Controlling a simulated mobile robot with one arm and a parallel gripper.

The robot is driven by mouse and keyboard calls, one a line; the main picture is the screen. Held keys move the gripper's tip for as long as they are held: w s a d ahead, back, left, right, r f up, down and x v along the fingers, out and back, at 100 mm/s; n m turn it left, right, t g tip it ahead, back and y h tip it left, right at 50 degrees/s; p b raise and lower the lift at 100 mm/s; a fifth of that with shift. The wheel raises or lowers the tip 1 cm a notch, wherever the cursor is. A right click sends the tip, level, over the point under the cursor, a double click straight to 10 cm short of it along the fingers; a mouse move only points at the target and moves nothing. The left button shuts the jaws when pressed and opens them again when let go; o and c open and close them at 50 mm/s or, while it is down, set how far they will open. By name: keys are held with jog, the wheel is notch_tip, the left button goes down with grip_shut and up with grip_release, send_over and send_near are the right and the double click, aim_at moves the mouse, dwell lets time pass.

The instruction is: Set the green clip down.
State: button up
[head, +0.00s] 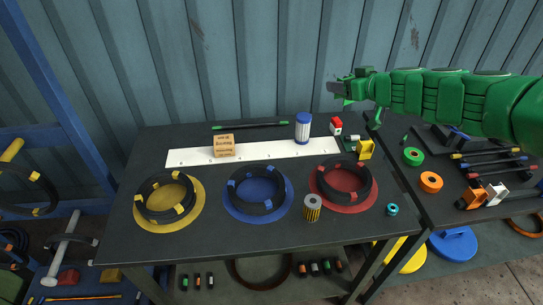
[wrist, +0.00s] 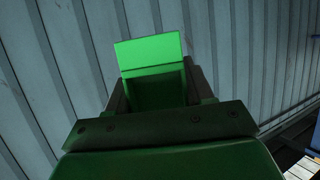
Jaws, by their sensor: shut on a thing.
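The green clip (wrist: 150,50) shows in the wrist view as a bright green block between the jaws of my gripper (wrist: 155,78). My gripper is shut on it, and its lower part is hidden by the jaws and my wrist. In the head view my gripper (head: 338,88) is up in the air, in front of the ribbed wall and above the back right of the dark table (head: 235,245). There the clip is hard to tell from my green arm. It does not touch the table.
Coils stand on yellow (head: 199,207), blue (head: 232,208) and red (head: 372,200) discs. A white strip (head: 275,151) carries a wooden block (head: 223,146) and a blue-white bottle (head: 302,129). A striped can (head: 312,208) stands in front. The right side table (head: 440,205) is crowded.

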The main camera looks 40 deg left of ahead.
jog(key=s+a+n+g, duration=0.4)
jog(key=s+g, duration=0.1)
jog(key=s, duration=0.4)
jog(key=s+a+n+g, duration=0.5)
jog(key=s, duration=0.4)
notch_tip(320, 180, down, 12)
jog(key=shift+w+a+f, duration=2.25)
jog(key=shift+w+a, duration=0.05)
jog(key=shift+a, duration=0.2)
jog(key=shift+w+a+f, duration=2.25)
jog(key=shift+a, duration=0.25)
jog(key=shift+f, duration=0.1)
jog(key=shift+w+a+f, duration=0.1)
jog(key=shift+a+f, duration=0.05)
jog(key=shift+f, duration=1.5)
jog(key=shift+f, duration=0.6)
